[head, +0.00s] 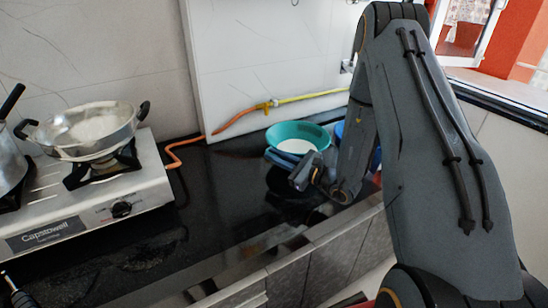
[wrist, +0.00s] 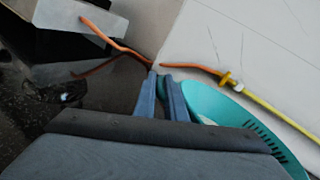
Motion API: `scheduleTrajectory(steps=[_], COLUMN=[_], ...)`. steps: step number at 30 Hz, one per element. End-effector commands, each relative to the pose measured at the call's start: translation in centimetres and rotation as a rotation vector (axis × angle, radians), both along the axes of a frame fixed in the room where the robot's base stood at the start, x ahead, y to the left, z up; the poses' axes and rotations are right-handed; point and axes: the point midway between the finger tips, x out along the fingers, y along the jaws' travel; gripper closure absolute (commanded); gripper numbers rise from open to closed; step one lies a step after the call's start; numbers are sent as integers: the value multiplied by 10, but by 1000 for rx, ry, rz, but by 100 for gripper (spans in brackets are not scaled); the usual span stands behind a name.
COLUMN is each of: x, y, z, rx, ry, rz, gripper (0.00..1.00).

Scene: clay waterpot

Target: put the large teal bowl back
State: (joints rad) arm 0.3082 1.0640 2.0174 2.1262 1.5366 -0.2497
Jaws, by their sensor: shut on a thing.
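The large teal bowl (head: 297,133) is at the back of the dark counter, near the white wall panel, with its pale inside showing. In the wrist view the teal bowl (wrist: 222,103) lies right of the fingers, and slots show in its side. My gripper (head: 283,157) is at the bowl's near left side in the head view. In the wrist view my gripper (wrist: 161,92) has its two blue fingers close together at the bowl's left rim, shut on it. Whether the bowl touches the counter cannot be told.
A blue item (head: 339,131) stands right of the bowl, partly hidden by my arm. An orange and yellow hose (head: 240,117) runs along the wall behind. A gas stove (head: 95,200) with a steel pan (head: 88,128) stands left. The counter (head: 205,220) between is clear.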

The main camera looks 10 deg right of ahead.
Motion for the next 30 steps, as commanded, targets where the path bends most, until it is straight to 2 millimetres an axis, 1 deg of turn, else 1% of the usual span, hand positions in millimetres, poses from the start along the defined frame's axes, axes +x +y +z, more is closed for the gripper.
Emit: scheduleTrajectory(steps=[3,12,13,15,16,25,28,30], x=[-2,-5,-5,-5,-5,-4,-8,-15], y=[-3,-8,-8,-8,-8,-6,-10,-17], z=[-6,-5,-6,-5,-5,-5,-6,-6], rx=[2,9,9,8,8,6,6,7], ry=[-4,-8,-6,-7,-6,-6,-5,-4], rz=[-1,0,0,0,0,0,-2,-4], gripper=[100,100,86,74,71,71,71,71])
